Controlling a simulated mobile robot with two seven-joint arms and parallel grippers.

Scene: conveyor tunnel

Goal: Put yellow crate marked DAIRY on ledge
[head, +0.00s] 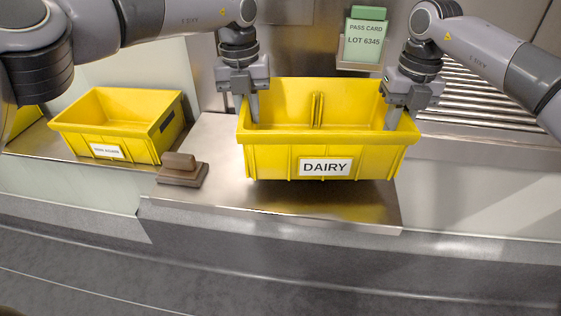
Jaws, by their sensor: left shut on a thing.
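The yellow crate marked DAIRY (275,160) is upright and level over the front of the metal ledge (200,195). It looks empty, with a rib on its inner back wall. A dark patch and a yellow reflection show on the metal below it; I cannot tell whether its base touches. My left gripper (254,110) points down and is shut on the crate's left end wall. My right gripper (391,118) points down at the right end wall, with a finger inside; its grip is partly hidden by the rim.
Another yellow crate (85,130) with a small unreadable label stands at left. A brown block (181,170) lies between the crates. A green card reading PASS CARD LOT 6345 (364,40) stands behind. A roller conveyor (475,100) runs at right. Grey floor (300,280) lies in front.

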